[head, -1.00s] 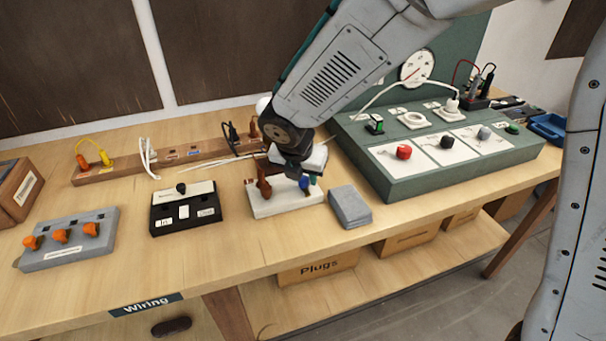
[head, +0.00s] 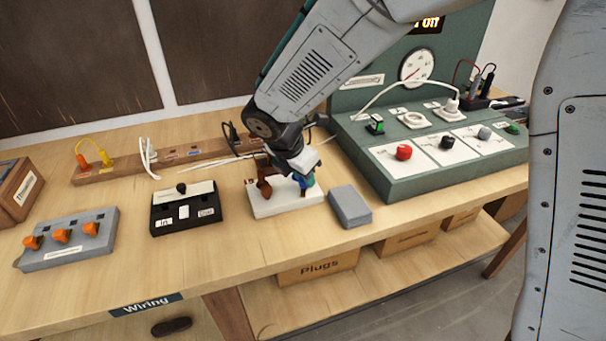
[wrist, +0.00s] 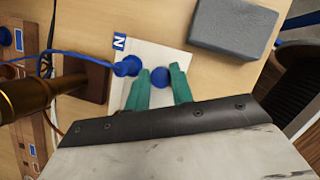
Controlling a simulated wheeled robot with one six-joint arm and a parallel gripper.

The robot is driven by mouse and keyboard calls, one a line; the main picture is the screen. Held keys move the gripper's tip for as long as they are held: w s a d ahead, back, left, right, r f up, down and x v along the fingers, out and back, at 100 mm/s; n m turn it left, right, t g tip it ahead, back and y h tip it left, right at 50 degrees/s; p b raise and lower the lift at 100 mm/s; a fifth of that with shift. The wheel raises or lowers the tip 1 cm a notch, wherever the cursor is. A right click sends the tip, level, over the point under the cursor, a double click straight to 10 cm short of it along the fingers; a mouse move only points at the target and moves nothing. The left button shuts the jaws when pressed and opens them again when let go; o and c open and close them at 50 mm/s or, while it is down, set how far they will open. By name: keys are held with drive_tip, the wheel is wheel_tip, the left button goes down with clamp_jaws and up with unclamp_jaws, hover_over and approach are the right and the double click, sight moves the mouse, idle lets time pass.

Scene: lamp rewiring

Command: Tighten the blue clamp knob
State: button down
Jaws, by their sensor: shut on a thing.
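The blue clamp knob (wrist: 159,77) sits on the white terminal block (wrist: 178,56) in the wrist view. The teal fingers of my gripper (wrist: 160,74) are on either side of it and shut on it. To its left a second round blue piece (wrist: 128,66) has a blue wire running into it, beside a blue N label (wrist: 119,43). In the head view the white block (head: 262,207) stands at the bench's middle, with my gripper (head: 308,181) low over its right end. My fingers mostly hide the knob there.
A grey block (head: 350,206) lies just right of the white block. A black switch box (head: 186,222) stands to the left, a brown post (head: 265,187) on the white block. The green test panel (head: 430,178) is at the right. Bare bench lies in front.

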drive_tip(key=m+g, duration=0.1)
drive_tip(key=m, duration=0.2)
drive_tip(key=m+g+h, duration=0.1)
drive_tip(key=m, duration=0.3)
drive_tip(key=shift+w+a+g, duration=0.1)
drive_tip(key=shift+w+g, duration=0.05)
drive_tip(key=shift+g, duration=0.15)
drive_tip(key=m+g, duration=0.1)
drive_tip(key=m, duration=0.3)
drive_tip(key=m+g, duration=0.1)
drive_tip(key=m, duration=0.1)
drive_tip(key=m+g, duration=0.1)
drive_tip(key=m, duration=0.1)
drive_tip(key=shift+w+m+y, duration=0.15)
drive_tip(key=shift+m+y, duration=0.15)
drive_tip(key=m+g+y, duration=0.1)
drive_tip(key=m, duration=0.2)
drive_tip(key=shift+m, duration=0.4)
drive_tip(key=m, duration=0.2)
drive_tip(key=m+y, duration=0.1)
drive_tip(key=m, duration=0.1)
drive_tip(key=shift+r+g+y, duration=0.1)
drive_tip(key=shift+g+y, duration=0.2)
drive_tip(key=m+y, duration=0.1)
drive_tip(key=m, duration=0.3)
drive_tip(key=shift+d, duration=0.2)
drive_tip(key=shift+m+y, duration=0.8)
drive_tip(key=shift+m, duration=1)
drive_tip(key=c, duration=1.2)
unclamp_jaws()
